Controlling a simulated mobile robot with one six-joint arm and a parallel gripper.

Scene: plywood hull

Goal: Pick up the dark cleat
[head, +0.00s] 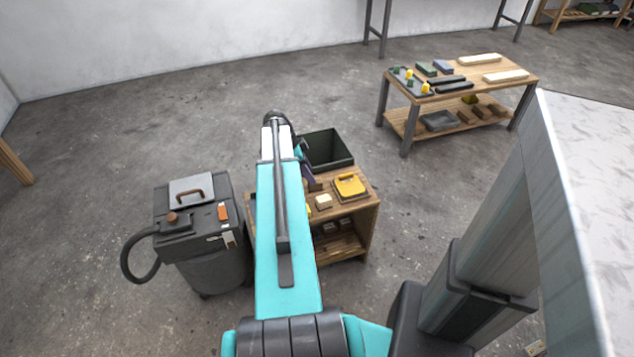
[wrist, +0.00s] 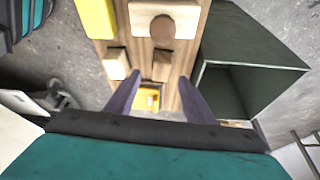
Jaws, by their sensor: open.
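A small brown block (wrist: 162,65), which looks like the dark cleat, lies on the wooden cart top (wrist: 187,50) in the wrist view. A paler block (wrist: 117,63) sits just left of it. My gripper (wrist: 159,79) is open, its two purple fingers pointing down at the cart top with the brown block between and just beyond their tips. Whether the tips are level with the block I cannot tell. In the head view my arm hides much of the cart top, and the gripper (head: 308,178) shows only in part.
A dark open bin (wrist: 250,60) stands close right of the fingers. A yellow piece (wrist: 97,18) and a pale board with a round brown knob (wrist: 165,8) lie nearby. A grey vacuum (head: 195,225) stands left of the cart. A workbench (head: 465,95) stands far right, with clear floor between.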

